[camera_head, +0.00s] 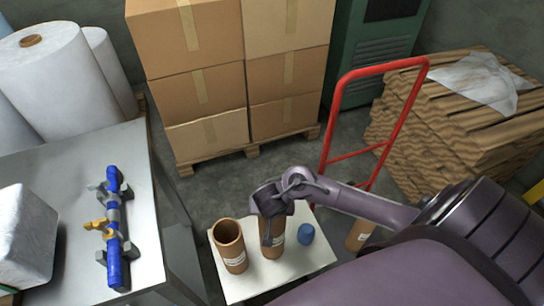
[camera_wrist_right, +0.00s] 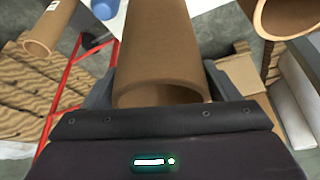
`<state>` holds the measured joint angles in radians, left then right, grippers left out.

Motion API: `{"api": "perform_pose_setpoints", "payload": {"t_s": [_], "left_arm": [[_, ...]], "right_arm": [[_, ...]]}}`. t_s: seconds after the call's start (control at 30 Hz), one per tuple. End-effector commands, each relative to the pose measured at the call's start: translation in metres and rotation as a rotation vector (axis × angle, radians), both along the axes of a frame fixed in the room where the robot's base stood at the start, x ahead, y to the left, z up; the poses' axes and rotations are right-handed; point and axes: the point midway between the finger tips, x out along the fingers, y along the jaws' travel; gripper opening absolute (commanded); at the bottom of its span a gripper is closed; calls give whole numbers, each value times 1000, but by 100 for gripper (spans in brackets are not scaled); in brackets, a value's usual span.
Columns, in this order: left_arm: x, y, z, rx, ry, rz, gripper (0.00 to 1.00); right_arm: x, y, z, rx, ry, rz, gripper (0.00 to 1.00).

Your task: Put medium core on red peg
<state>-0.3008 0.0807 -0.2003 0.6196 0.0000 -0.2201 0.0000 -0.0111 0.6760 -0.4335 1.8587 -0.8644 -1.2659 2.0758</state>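Three brown cardboard cores show in the head view: one at left (camera_head: 230,247), one in the middle (camera_head: 272,238), one farther right (camera_head: 360,236), partly behind my right arm. The left and middle ones are on a small white table; which is medium is unclear. My right gripper (camera_head: 268,232) is at the top of the middle core. In the right wrist view, this core (camera_wrist_right: 157,50) fills the space between the fingers, with no clear gap; whether they press on it is unclear. I see no clear red peg. My left gripper is out of view.
A blue cylinder (camera_head: 306,234) stands on the white table (camera_head: 240,289). A red hand truck frame (camera_head: 333,110) rises behind it. Stacked boxes (camera_head: 205,90) stand at the back. A metal table (camera_head: 60,150) at left holds a blue rod fixture (camera_head: 114,225).

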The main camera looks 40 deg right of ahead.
Motion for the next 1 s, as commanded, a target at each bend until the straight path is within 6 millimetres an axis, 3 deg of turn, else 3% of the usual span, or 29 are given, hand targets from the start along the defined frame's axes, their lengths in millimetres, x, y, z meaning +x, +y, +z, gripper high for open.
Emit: {"api": "perform_pose_setpoints", "payload": {"t_s": [0.13,0.47,0.8,1.0], "left_arm": [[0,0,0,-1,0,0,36],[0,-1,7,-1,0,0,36],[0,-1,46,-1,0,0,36],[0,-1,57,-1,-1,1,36]], "right_arm": [[0,0,1,0,0,0,100],[-1,2,11,3,-1,2,100],[-23,18,76,7,0,-2,100],[-33,25,105,4,0,-1,100]]}}
